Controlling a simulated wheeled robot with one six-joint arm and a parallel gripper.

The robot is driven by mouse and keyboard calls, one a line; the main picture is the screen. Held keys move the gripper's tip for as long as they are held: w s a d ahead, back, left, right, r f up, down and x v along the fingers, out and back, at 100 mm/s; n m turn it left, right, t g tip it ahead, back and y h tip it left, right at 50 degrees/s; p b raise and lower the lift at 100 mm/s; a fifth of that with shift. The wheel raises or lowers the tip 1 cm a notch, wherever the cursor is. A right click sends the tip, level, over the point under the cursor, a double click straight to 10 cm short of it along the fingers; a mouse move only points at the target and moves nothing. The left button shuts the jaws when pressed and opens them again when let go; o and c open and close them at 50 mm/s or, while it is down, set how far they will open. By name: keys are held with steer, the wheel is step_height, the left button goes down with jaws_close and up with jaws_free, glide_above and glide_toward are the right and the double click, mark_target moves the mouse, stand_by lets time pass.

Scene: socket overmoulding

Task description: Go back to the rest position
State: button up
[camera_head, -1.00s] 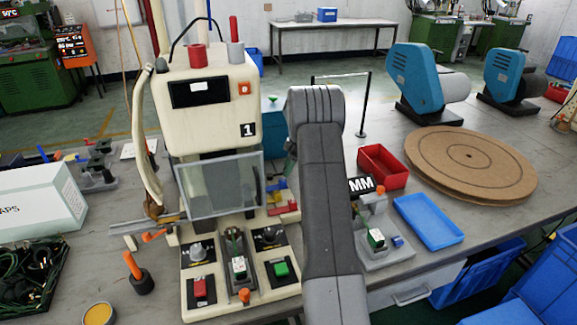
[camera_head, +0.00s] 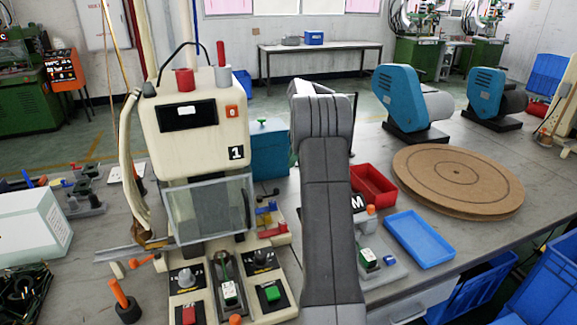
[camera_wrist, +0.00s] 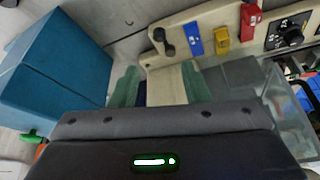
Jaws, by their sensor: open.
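My gripper (camera_wrist: 160,86) shows in the wrist view as two greenish fingers standing apart, with nothing between them. Its dark body with a green light fills the lower part of that view. In the head view my own grey arm rises at the centre and hides the gripper. The cream moulding machine (camera_head: 195,125) marked 1 stands left of the arm, with its clear guard (camera_head: 208,208) in front. In the wrist view, the machine's cream base (camera_wrist: 172,84) lies beyond the fingers, and a teal box (camera_wrist: 58,68) is at the left.
Right of my arm are a red bin (camera_head: 372,185), a blue tray (camera_head: 419,239) and a grey fixture (camera_head: 381,268) holding a socket part. A round brown board (camera_head: 457,180) and blue machines (camera_head: 401,97) stand farther right. A white box (camera_head: 30,228) is at the left.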

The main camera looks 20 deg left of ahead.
mark_target(277, 189)
steer(key=shift+r, duration=0.15)
steer(key=x, duration=1.3)
steer(key=shift+a+f, duration=0.15)
steer(key=shift+f, duration=0.25)
steer(key=shift+p, duration=0.4)
steer(key=v, duration=1.4)
steer(key=x, duration=1.4)
steer(key=shift+s+f, duration=0.15)
steer(key=shift+w+a+r+n+p, duration=0.25)
steer(key=shift+r+n+p, duration=0.1)
steer(key=shift+p, duration=0.2)
steer(key=shift+w+a+f+n+g+p, duration=0.15)
steer(key=shift+w+a+n+g+p, duration=0.2)
steer(key=shift+n+p, duration=0.4)
